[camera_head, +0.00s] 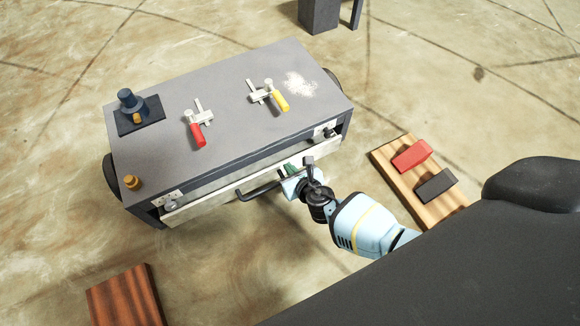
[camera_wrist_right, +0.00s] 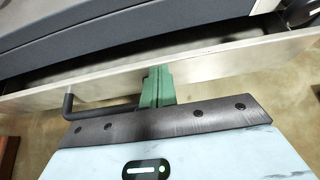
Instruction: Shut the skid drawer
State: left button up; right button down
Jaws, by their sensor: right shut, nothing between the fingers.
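The skid drawer (camera_head: 222,196) is the pale front panel low on the grey cabinet (camera_head: 230,85). It stands slightly out from the body, and the wrist view shows a dark gap behind the drawer's front panel (camera_wrist_right: 232,62). A dark bar handle (camera_head: 258,190) is on its face; part of the handle shows in the wrist view (camera_wrist_right: 98,113). My right gripper (camera_head: 290,168) is at the panel, right of the handle's left bend. Its green fingers (camera_wrist_right: 157,84) are shut and empty, with the tips at the panel; whether they touch it is unclear. My left gripper is out of view.
On the cabinet top are a red-handled clamp (camera_head: 197,130), a yellow-handled clamp (camera_head: 275,97) and a dark blue fixture (camera_head: 131,105). A wooden board (camera_head: 400,185) with red and black blocks lies at right. A brown wooden piece (camera_head: 125,297) is at lower left. Open floor lies in front.

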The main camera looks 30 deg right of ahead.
jog(key=shift+s, duration=0.1)
jog(key=p+v, duration=0.4)
jog(key=v, duration=0.3)
jog(key=shift+s+r+p, duration=0.25)
jog(key=shift+s+p, duration=0.05)
jog(key=shift+p, duration=0.05)
